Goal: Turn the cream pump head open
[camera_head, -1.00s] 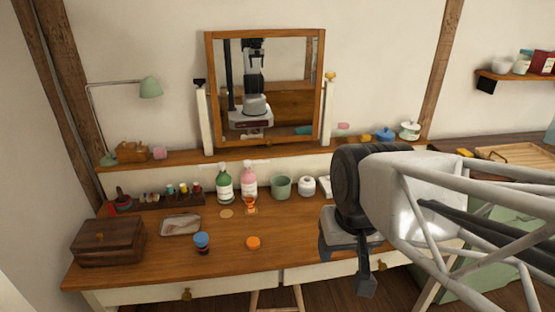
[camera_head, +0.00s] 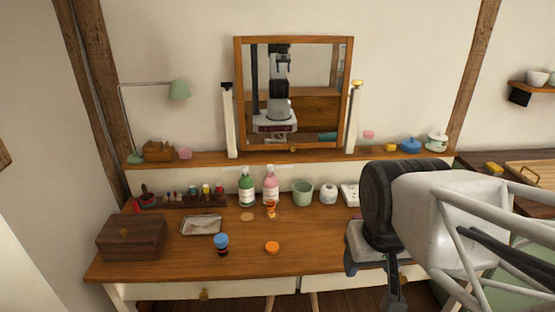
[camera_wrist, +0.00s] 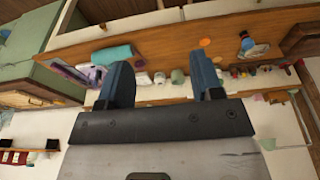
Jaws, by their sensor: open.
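Two pump bottles stand at the back of the wooden dressing table in the head view. One is a green bottle (camera_head: 247,190) with a white label. Beside it on its right is a pink bottle (camera_head: 270,188). Each has a small pale pump head on top, the green bottle's pump head (camera_head: 245,171) and the pink bottle's pump head (camera_head: 268,169). They are too small to tell which is the cream one or how it is turned. My gripper (camera_head: 397,292) hangs at the table's right front, well away from the bottles. In the wrist view its fingers (camera_wrist: 160,75) are apart and empty.
An amber bottle (camera_head: 271,209) stands just in front of the pink bottle. A green cup (camera_head: 302,193) and white jar (camera_head: 328,194) stand to the right. A blue-lidded jar (camera_head: 221,244), orange lid (camera_head: 272,248), tray (camera_head: 201,225) and wooden box (camera_head: 132,237) are nearer.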

